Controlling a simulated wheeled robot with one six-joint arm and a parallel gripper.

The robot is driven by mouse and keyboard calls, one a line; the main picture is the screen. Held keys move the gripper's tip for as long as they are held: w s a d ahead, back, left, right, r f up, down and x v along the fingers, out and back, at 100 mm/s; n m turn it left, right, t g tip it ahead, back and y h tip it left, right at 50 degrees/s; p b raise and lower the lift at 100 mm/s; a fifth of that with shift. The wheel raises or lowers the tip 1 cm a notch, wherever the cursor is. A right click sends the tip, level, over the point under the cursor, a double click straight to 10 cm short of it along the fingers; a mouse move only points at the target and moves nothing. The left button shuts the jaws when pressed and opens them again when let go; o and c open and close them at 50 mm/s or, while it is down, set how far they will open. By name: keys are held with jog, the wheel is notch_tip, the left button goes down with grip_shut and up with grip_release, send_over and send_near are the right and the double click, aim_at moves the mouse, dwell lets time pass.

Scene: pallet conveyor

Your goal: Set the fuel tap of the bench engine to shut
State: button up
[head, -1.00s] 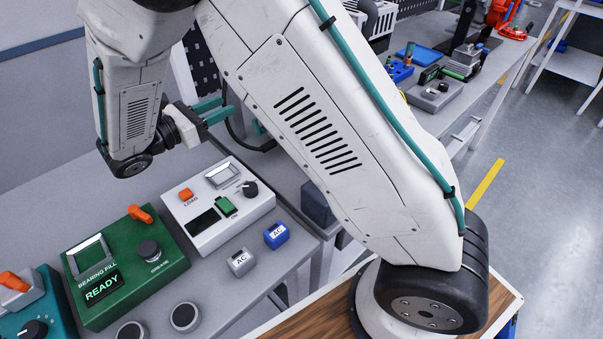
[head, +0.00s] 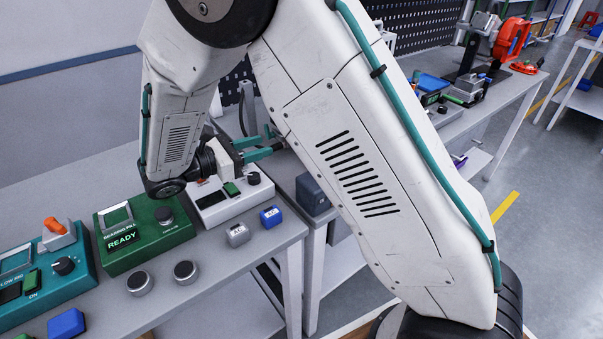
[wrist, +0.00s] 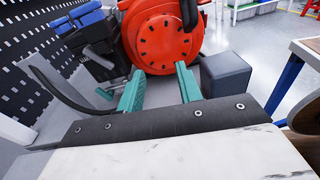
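A large orange-red round housing (wrist: 165,40) with dark slots and a black part at its top shows close ahead in the wrist view. It looks like the bench engine. I cannot make out a fuel tap on it. In the head view that housing is hidden, probably behind my arm. My gripper (head: 276,140) shows in the head view beyond the white panel box, pointing right. In the wrist view my gripper (wrist: 158,70) has its two teal fingers apart, with nothing between them. The fingertips overlap the housing's lower edge in the picture; I cannot tell the gap.
A dark grey block (wrist: 225,75) stands right of the housing; it also shows in the head view (head: 312,194). A black cable (wrist: 60,88) curves at left. The white panel box (head: 222,206), green READY box (head: 145,238) and small AC blocks (head: 271,216) occupy the near bench.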

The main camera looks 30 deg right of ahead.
jog(key=s+d+m+g+y, duration=0.4)
jog(key=s+d+m, duration=0.1)
jog(key=s, duration=0.4)
jog(key=shift+s+r+m+g+y, duration=0.35)
jog(key=shift+m+g+y, duration=0.05)
jog(key=shift+m, duration=0.1)
